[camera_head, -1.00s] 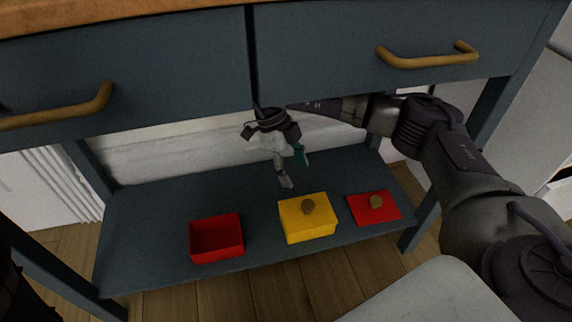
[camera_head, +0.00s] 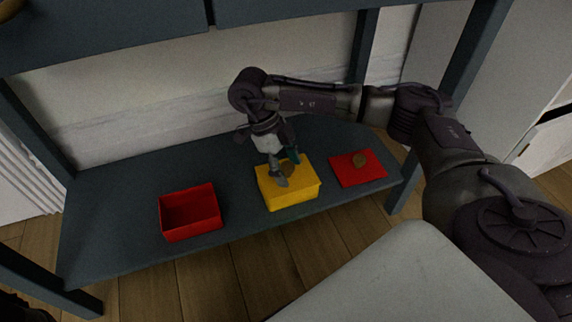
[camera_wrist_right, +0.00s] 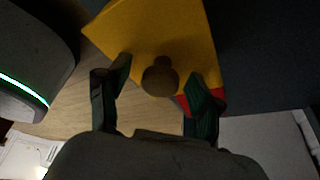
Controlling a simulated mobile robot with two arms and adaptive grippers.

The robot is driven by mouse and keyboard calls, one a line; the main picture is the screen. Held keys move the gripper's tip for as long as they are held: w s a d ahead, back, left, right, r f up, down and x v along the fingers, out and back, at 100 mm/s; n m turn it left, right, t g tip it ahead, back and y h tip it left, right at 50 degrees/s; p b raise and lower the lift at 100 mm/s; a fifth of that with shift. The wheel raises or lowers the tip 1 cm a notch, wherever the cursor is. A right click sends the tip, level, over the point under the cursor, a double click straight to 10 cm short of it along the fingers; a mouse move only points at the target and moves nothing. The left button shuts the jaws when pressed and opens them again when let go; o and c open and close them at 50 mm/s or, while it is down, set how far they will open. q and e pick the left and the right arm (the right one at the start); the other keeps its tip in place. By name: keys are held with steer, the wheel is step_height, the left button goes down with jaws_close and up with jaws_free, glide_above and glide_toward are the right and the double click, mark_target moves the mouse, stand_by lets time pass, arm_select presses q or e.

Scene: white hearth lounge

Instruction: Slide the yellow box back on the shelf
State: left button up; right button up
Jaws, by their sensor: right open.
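The yellow box (camera_head: 300,192) sits near the front edge of the low blue-grey shelf (camera_head: 115,220), between two red things. A round brown knob (camera_wrist_right: 160,80) is on its top. My right gripper (camera_head: 286,170) is over the box from above, with its fingers at the knob and partly hiding it. In the right wrist view, my right gripper (camera_wrist_right: 160,74) is open, one finger on each side of the knob, with gaps showing. My left gripper does not show clearly.
An open red box (camera_head: 189,214) stands left of the yellow box. Behind is clear shelf. Drawers (camera_head: 110,38) hang above, and table legs stand at the sides.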

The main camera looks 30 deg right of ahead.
jaws_close()
steer(key=shift+w+d+b, duration=0.45)
steer(key=shift+w+b, duration=0.25)
steer(key=shift+w, duration=1.25)
steer(key=shift+w+d+b, duration=0.5)
steer(key=shift+w+b, duration=0.15)
steer(key=shift+w, duration=1.3)
steer(key=shift+w+d+b, duration=0.45)
steer(key=shift+w+b, duration=0.25)
steer(key=shift+w, duration=1.25)
steer(key=shift+c, duration=0.2)
jaws_free()
steer(key=v, duration=1.2)
